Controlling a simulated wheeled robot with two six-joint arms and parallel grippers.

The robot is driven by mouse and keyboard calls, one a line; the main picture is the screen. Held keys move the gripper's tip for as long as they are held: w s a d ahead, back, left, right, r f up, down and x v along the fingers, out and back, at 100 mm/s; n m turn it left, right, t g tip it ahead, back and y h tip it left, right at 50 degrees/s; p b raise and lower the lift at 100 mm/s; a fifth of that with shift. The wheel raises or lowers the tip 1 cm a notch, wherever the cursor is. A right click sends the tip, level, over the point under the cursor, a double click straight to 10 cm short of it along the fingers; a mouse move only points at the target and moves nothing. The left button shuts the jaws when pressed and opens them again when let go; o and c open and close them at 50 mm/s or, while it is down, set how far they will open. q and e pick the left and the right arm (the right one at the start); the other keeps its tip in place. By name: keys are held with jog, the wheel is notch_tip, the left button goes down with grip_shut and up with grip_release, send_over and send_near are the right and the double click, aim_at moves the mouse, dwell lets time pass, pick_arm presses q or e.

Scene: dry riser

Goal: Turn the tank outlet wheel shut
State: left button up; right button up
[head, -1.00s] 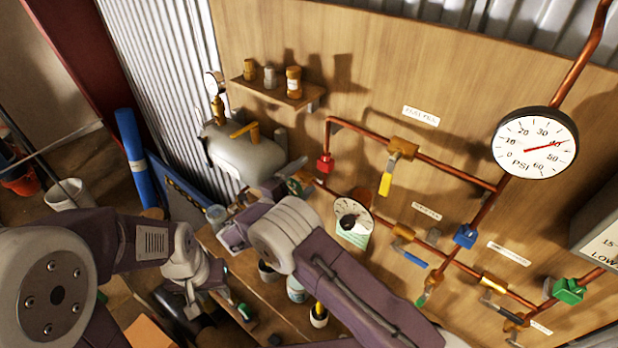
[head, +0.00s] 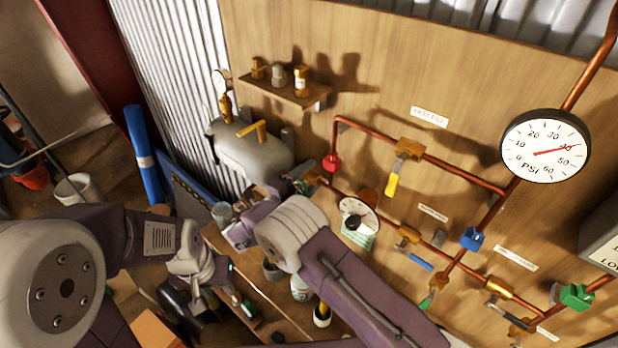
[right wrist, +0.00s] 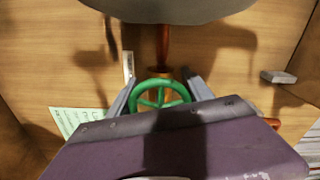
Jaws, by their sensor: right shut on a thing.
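The tank outlet wheel is a green spoked handwheel (right wrist: 160,95), seen in the right wrist view below the grey tank (right wrist: 170,8). My right gripper (right wrist: 159,88) has a finger on each side of the wheel and is shut on its rim. In the head view the grey tank (head: 248,150) stands against the corrugated wall, and my right gripper (head: 290,186) is at its lower right; only a bit of green shows there, and my arm hides most of the wheel. My left gripper (head: 222,284) hangs low over the bench, away from the wheel; its fingers are unclear.
Copper pipes with red, yellow, blue and green-handled valves run along the wooden panel right of the tank. A large pressure gauge (head: 545,147) hangs at the right. A small shelf (head: 285,92) with jars is above the tank. Pots and bottles crowd the bench (head: 262,300) below.

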jog(key=shift+m, duration=0.4)
jog(key=m+b, duration=0.1)
jog(key=m, duration=0.1)
jog(key=shift+m, duration=0.3)
jog(key=shift+m+b, duration=0.6)
jog(key=shift+m, duration=1)
jog(key=o, duration=1.3)
jog(key=shift+c, duration=0.2)
jog(key=shift+o, duration=0.4)
jog(key=shift+d, duration=0.2)
jog(key=shift+a, duration=0.1)
